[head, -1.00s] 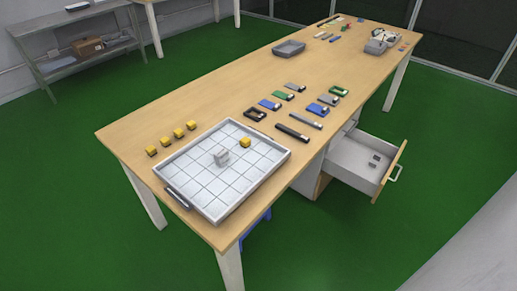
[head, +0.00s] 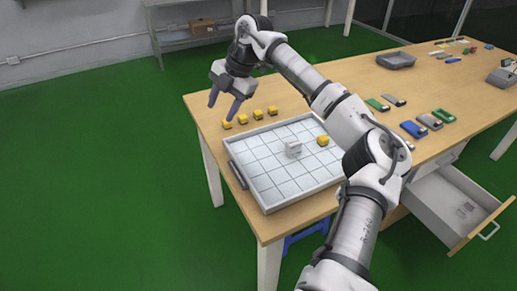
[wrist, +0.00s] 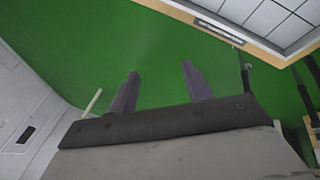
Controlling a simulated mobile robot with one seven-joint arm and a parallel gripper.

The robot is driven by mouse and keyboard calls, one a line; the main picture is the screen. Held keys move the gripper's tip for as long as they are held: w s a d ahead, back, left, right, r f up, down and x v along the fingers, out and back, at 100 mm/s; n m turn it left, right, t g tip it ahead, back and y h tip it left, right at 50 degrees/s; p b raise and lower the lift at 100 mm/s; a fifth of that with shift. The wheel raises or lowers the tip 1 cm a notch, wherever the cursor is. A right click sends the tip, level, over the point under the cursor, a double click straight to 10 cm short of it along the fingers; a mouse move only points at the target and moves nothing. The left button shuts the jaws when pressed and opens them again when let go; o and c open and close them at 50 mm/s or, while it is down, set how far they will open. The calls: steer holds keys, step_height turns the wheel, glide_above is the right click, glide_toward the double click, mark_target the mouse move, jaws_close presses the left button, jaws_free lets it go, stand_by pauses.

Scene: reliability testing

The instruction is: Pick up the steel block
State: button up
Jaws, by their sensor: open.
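A light grey block (head: 293,148), which I take for the steel block, stands upright near the middle of a white gridded tray (head: 248,182) on the table. My gripper (head: 222,110) is open and empty. It hangs in the air with its fingers pointing down, up and to the left of the block in the head view and well apart from it. In the wrist view my open fingers (wrist: 160,70) show over green floor. A corner of the tray (wrist: 207,15) shows at top right there, and the block is not in that view.
A yellow cube (head: 323,141) sits on the tray right of the block. Several yellow cubes (head: 257,114) line the table along the tray's far side. Flat coloured pieces (head: 413,129) lie farther right. An open drawer (head: 440,204) juts out at the right. The tray has raised rims.

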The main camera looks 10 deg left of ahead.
steer(key=w+d+m+t+h, duration=0.1)
steer(key=w+d+m+h, duration=0.15)
steer(key=d, duration=0.65)
steer(key=w+d+m+h, duration=0.2)
steer(key=w+d+m, duration=0.15)
steer(key=d, duration=0.65)
glide_above(294, 142)
steer(key=f, duration=0.6)
steer(key=shift+w+f, duration=0.2)
steer(key=shift+w, duration=0.05)
steer(key=shift+s+f+p, duration=0.15)
steer(key=shift+f+p, duration=0.25)
steer(key=shift+f, duration=1.25)
steer(key=shift+s+f+p, duration=0.1)
steer(key=shift+f+p, duration=0.25)
steer(key=shift+f, duration=1.25)
jaws_close()
